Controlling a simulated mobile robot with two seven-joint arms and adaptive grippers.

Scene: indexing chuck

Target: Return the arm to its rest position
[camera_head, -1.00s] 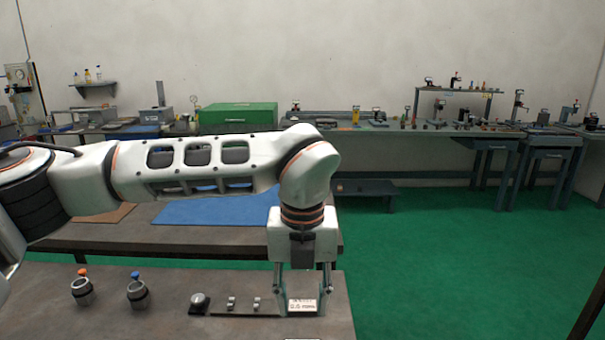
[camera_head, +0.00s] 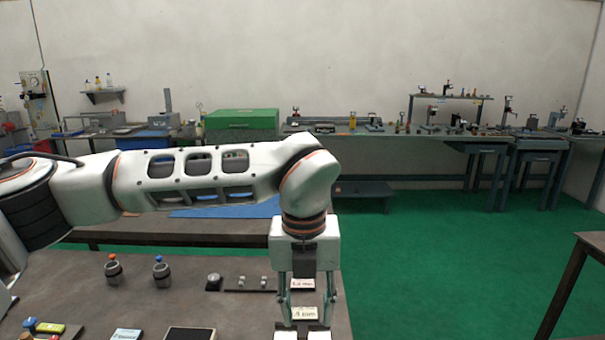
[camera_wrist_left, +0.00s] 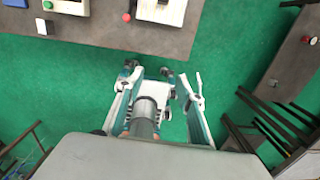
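My left arm, white with dark joints, reaches across the head view from the left and bends down at the wrist. My left gripper (camera_head: 306,322) points down, its two fingers spread, with nothing visible held between them. In the head view it overlaps the right end of the near workbench (camera_head: 75,290). In the left wrist view the fingers (camera_wrist_left: 163,85) are also apart, with green floor and a white-and-teal structure seen beyond them. My right gripper is not in view.
Two metal cups with an orange knob (camera_head: 113,268) and a blue knob (camera_head: 162,272) stand on the near bench. Labelled blocks (camera_head: 304,313), a dark tablet-like plate (camera_head: 190,334) and small fittings lie there too. A dark table (camera_head: 590,243) stands at right. Green floor (camera_head: 430,270) is open between.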

